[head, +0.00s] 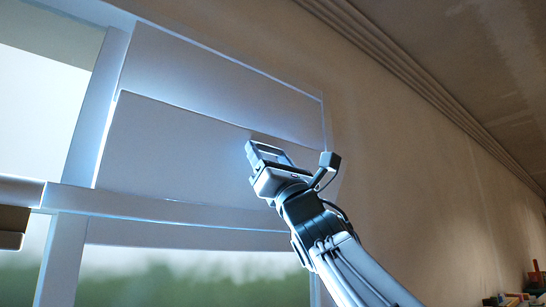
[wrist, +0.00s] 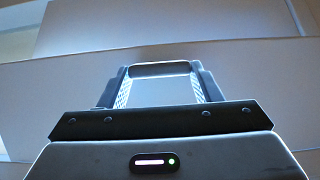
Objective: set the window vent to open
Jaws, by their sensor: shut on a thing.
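The window vent (head: 180,150) is a pale flap in the upper right of the window, seen in the head view. Its top edge stands out in front of a second pale panel (head: 215,80) above it. The same flap fills the lower part of the wrist view (wrist: 50,95), with its top edge running across. My gripper (head: 257,149) is at the right part of the flap's top edge. In the wrist view my gripper's two fingers (wrist: 161,72) flank a dark rounded bar at that edge, and it is shut on the vent. The exact contact is partly hidden.
The white window frame has a crossbar (head: 150,207) below the vent and an upright (head: 95,100) to its left. Bare wall (head: 420,170) lies to the right. Small coloured items (head: 515,298) sit at the lower right corner.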

